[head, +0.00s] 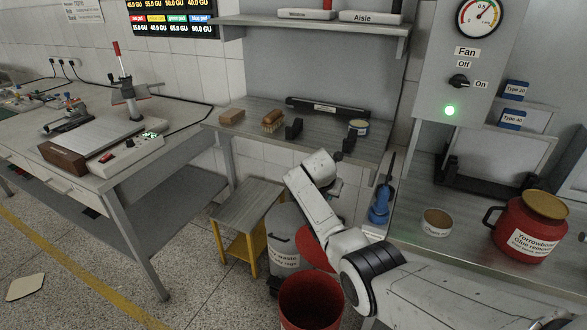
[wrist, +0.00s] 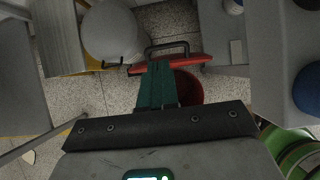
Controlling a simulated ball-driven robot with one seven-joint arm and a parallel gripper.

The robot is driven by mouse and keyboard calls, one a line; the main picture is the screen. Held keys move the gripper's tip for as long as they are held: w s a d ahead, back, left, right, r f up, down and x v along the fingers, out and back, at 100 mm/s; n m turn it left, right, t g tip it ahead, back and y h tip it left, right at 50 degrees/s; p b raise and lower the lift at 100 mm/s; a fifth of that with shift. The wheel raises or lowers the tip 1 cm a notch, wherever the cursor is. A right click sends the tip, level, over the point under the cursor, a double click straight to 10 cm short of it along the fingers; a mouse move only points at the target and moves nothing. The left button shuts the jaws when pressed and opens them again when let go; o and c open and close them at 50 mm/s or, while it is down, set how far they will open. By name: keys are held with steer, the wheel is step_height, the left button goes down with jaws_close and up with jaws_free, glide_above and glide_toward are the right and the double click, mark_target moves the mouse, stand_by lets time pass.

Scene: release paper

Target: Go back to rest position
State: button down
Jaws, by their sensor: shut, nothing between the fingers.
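My gripper (wrist: 157,68) shows in the wrist view as teal fingers pressed together with nothing between them. It points over the floor, with a red bin (wrist: 188,88) and its red lid (wrist: 190,62) beyond and below the fingers. In the head view my white arm reaches in from the lower right and bends up towards the middle. My fingers cannot be made out there. The red bin (head: 311,303) stands open below the arm, and the arm hides part of its lid (head: 312,250).
A grey canister (head: 287,240) and a small yellow-legged table (head: 248,205) stand left of the bin. A shelf table (head: 240,127) is behind. A bench with a red pot (head: 528,232) and a small tub (head: 437,222) is at right.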

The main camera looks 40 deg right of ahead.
steer(key=s+a+f+m+y, duration=0.1)
steer(key=s+a+f+m, duration=0.3)
steer(key=a, duration=0.3)
steer(key=s+a+f+m+y, duration=0.1)
steer(key=s+a+f+m, duration=0.2)
steer(key=s+a, duration=0.3)
steer(key=s+a+f+m+y, duration=0.1)
steer(key=s+a+f+m, duration=0.25)
steer(key=a, duration=0.45)
steer(key=s+a+r+m+y, duration=0.1)
steer(key=s+a+m, duration=0.3)
steer(key=s, duration=0.3)
steer(key=s+a+r+m, duration=0.2)
steer(key=s+a+m, duration=0.2)
steer(key=s, duration=0.4)
steer(key=s+a+r+m+g+y, duration=0.1)
steer(key=s+a+m, duration=0.3)
steer(key=s, duration=0.4)
steer(key=shift+a+r+y, duration=0.3)
steer(key=shift+a+r, duration=0.05)
steer(key=shift+a, duration=0.15)
steer(key=shift+s, duration=0.1)
